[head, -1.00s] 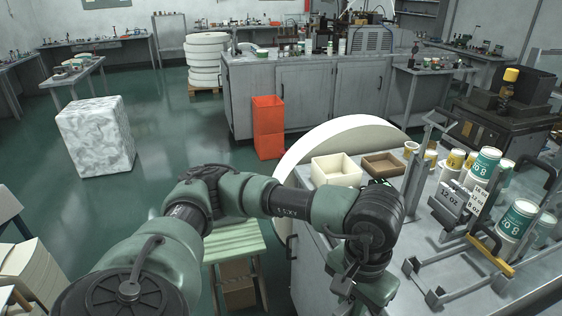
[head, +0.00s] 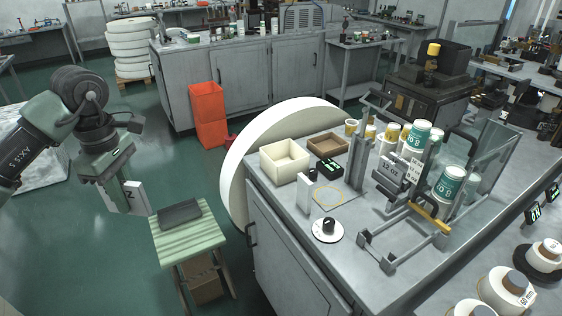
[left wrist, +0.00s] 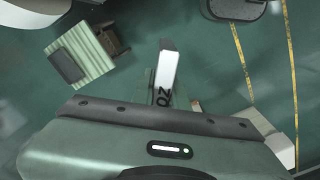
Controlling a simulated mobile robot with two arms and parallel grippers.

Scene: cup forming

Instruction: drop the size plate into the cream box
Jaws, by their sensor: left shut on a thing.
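My left gripper (head: 119,183) is shut on a white size plate (head: 131,198) with a dark "Z" showing on it. The plate is held in the air at the left, off the bench and near the striped stool. In the left wrist view the plate (left wrist: 169,68) juts out from the gripper with "OZ" readable near the fingers. The cream box (head: 284,161) stands open on the left part of the bench, well right of my left gripper. The inside I can see looks empty. My right gripper is out of view.
A brown tray (head: 328,143) and a small black display (head: 330,169) sit beside the cream box. Cups and another size plate (head: 391,171) stand further right on the bench. A large white disc (head: 240,150) leans by the bench.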

